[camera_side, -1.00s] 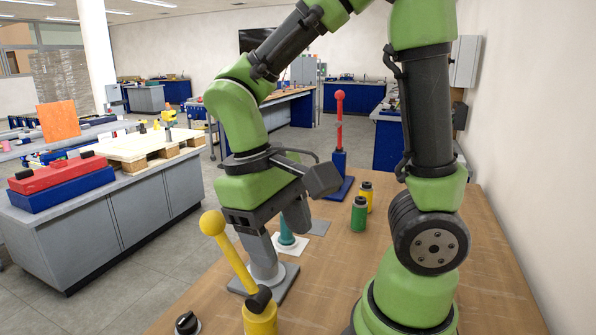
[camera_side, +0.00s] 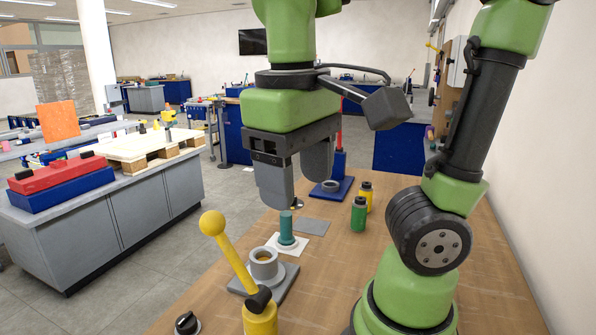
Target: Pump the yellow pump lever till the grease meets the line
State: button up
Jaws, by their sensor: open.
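The yellow pump lever (camera_side: 228,252) has a ball knob on top and leans up and to the left from its yellow base (camera_side: 260,318) at the table's front edge. My gripper (camera_side: 298,205) is open and empty, pointing down. It hangs above and to the right of the lever, near a teal post, touching neither as far as I can see.
The teal post (camera_side: 286,228) stands on a white square behind the cup. Green (camera_side: 358,214) and yellow (camera_side: 366,192) bottles stand to the right. A red lever on a blue base (camera_side: 330,188) is farther back, partly hidden by my gripper. A black knob (camera_side: 187,323) is front left. Bare table lies at centre right.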

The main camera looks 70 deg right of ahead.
jog(key=shift+a, duration=0.15)
dwell(1.5)
jog(key=shift+s+r, duration=0.1)
dwell(0.4)
